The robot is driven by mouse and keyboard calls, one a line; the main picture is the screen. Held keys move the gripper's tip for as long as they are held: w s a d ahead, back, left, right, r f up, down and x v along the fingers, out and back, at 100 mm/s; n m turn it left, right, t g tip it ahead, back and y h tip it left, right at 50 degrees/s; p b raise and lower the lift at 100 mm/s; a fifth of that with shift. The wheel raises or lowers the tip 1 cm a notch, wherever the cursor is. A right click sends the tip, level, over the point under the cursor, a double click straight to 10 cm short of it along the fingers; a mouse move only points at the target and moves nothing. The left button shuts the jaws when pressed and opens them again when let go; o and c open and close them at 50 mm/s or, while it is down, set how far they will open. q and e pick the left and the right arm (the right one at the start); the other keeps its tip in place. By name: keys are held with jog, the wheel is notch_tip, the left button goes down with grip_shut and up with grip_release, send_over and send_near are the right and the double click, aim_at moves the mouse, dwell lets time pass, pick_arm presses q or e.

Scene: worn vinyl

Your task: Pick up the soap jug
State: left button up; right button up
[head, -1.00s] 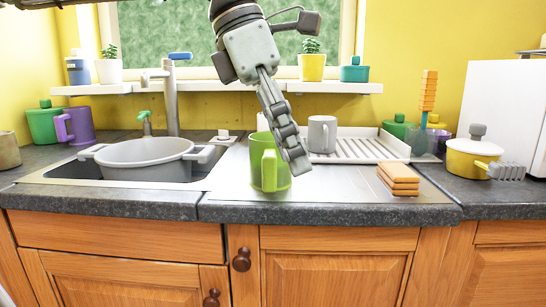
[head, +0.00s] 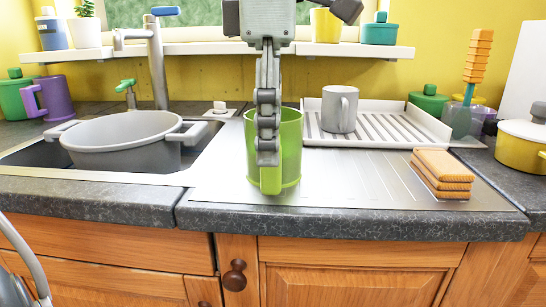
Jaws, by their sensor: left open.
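A bright green, open-topped jug (head: 291,150) stands upright on the metal drainboard, right of the sink; I take it as the soap jug, though no label shows. My left gripper (head: 267,150) comes down from above, over the jug's front. It is seen edge-on, its fingers lined up one behind the other, and it counts as open. The fingers hide the middle of the jug and most of its handle side. I cannot tell whether they touch the jug or straddle its wall. My right gripper is not in view.
A grey pot (head: 122,142) sits in the sink at left. A grey mug (head: 339,110) stands on the white dish rack (head: 420,124) behind right. A stack of orange sponges (head: 441,174) lies at right. A white shelf (head: 215,50) runs behind. The drainboard between jug and sponges is clear.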

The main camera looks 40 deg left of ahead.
pick_arm(q)
jog(key=f, duration=0.4)
jog(key=shift+w+a+f, duration=0.1)
jog(key=shift+w+f, duration=0.1)
jog(key=shift+f, duration=0.05)
jog(key=shift+c, duration=0.3)
grip_shut()
